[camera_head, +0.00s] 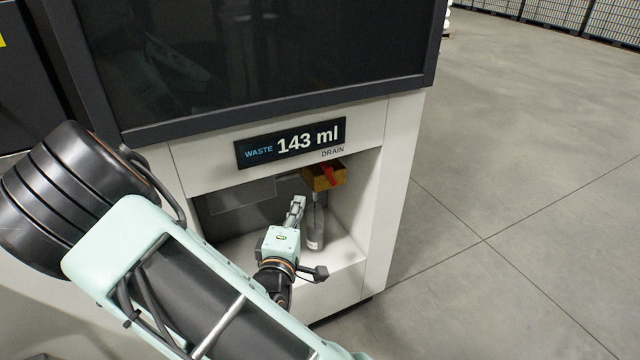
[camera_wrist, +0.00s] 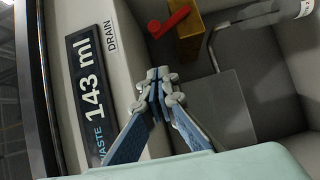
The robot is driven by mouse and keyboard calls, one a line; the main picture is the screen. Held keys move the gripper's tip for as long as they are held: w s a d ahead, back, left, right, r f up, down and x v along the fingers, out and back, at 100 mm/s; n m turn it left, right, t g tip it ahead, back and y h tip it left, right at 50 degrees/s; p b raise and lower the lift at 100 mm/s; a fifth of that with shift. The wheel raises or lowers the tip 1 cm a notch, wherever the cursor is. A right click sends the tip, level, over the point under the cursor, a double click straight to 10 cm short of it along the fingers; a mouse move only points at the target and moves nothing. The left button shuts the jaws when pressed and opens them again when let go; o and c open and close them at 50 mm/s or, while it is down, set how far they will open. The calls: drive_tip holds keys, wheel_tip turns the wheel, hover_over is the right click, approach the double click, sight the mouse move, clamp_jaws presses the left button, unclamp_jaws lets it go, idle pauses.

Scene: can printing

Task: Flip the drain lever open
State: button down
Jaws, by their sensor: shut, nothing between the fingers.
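The red drain lever (camera_head: 329,175) sits on a brass valve block (camera_head: 318,180) under the recess's top edge, below the DRAIN label. In the wrist view the lever (camera_wrist: 170,22) lies at the upper middle, against the brass block (camera_wrist: 190,45). My gripper (camera_head: 298,203) is at the mouth of the recess, below and left of the valve. In the wrist view its fingertips (camera_wrist: 159,80) are together and empty, apart from the lever. A clear bottle (camera_head: 315,228) stands under the valve, partly hidden by my gripper.
The display (camera_head: 292,142) reads WASTE 143 ml above the recess. The recess's right wall (camera_head: 352,205) and floor (camera_head: 345,252) bound the space around the valve. A dark glass panel (camera_head: 260,50) is above. Open grey floor lies to the right.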

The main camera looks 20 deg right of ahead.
drive_tip(key=shift+b+x, duration=0.8)
drive_tip(key=shift+b, duration=1.05)
drive_tip(key=b, duration=0.3)
approach(323, 166)
drive_tip(key=w, duration=0.3)
drive_tip(key=shift+w+d+f, duration=0.1)
drive_tip(key=shift+w+d, duration=0.1)
drive_tip(key=shift+d, duration=0.4)
drive_tip(key=shift+w+d, duration=0.15)
drive_tip(key=shift+d, duration=0.45)
